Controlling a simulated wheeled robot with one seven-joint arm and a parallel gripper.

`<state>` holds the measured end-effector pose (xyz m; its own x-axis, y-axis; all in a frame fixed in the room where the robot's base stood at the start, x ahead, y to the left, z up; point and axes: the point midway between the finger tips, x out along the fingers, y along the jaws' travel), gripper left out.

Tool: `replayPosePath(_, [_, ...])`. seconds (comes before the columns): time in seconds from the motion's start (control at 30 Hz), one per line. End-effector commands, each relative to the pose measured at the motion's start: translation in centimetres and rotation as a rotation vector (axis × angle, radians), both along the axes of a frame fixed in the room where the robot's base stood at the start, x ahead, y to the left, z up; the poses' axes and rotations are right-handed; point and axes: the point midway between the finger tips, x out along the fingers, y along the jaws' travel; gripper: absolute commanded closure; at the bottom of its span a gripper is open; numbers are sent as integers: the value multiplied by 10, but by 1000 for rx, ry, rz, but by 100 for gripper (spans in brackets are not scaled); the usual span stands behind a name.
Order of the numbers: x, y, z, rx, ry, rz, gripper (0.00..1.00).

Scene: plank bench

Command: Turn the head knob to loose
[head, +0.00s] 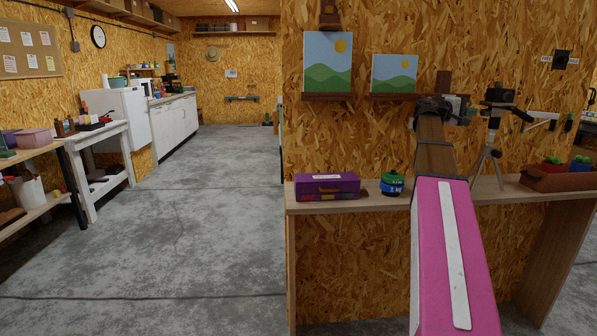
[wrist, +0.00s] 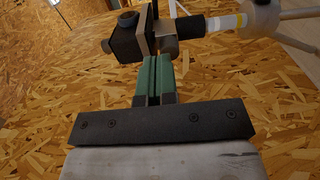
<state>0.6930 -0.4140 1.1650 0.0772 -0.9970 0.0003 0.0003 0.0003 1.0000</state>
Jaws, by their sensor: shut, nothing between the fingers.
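The tripod (head: 487,160) stands on the bench with a dark camera (head: 500,95) on top; a handle sticks out to the right. In the wrist view the tripod lies sideways, with the black camera (wrist: 124,42) at left and pale legs (wrist: 296,14) at right. A short grey cylinder (wrist: 167,48), perhaps the head knob, shows between the camera plate and a black sleeve (wrist: 192,27). My gripper (wrist: 155,60) is shut and empty, its green fingertips close in front of this grey part. I cannot tell if they touch.
The narrow bench (head: 390,191) carries a purple box (head: 327,187) and round tins (head: 392,184) left of my arm, and a brown tray (head: 556,180) at right. Two pictures (head: 327,62) stand on small wall ledges. Open floor (head: 170,240) lies to the left.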

Motion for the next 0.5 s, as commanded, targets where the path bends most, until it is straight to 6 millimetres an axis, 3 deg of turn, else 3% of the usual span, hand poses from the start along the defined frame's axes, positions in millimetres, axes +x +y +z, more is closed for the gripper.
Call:
replayPosePath(0.17, [5, 8, -20, 1, 0, 2, 100])
replayPosePath(0.5, [7, -11, -20, 0, 0, 0, 100])
